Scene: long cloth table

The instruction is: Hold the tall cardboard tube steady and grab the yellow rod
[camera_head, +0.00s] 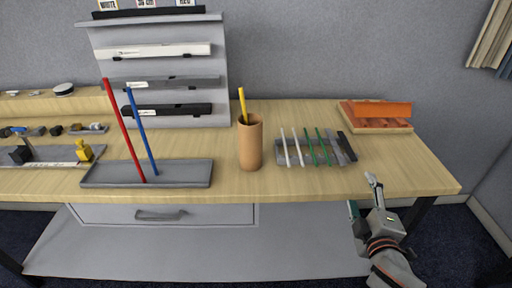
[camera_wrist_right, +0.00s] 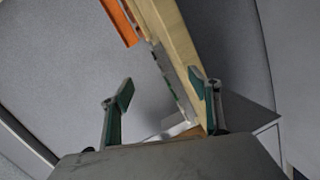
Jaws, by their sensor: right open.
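The tall cardboard tube (camera_head: 250,145) stands upright near the middle of the table, close to the front edge. The yellow rod (camera_head: 242,105) leans inside it, with only its upper end showing above the rim. My right gripper (camera_head: 363,194) is open and empty, in front of the table's front edge, to the right of and well apart from the tube. In the right wrist view my right gripper (camera_wrist_right: 165,100) shows its two green-padded fingers spread, with nothing between them held. My left gripper is not in view.
A grey tray (camera_head: 150,181) with red and blue rods stands left of the tube. A grey rack (camera_head: 285,156) with white and green sticks lies to its right. An orange object (camera_head: 383,109) sits at the back right. The table's right front corner is clear.

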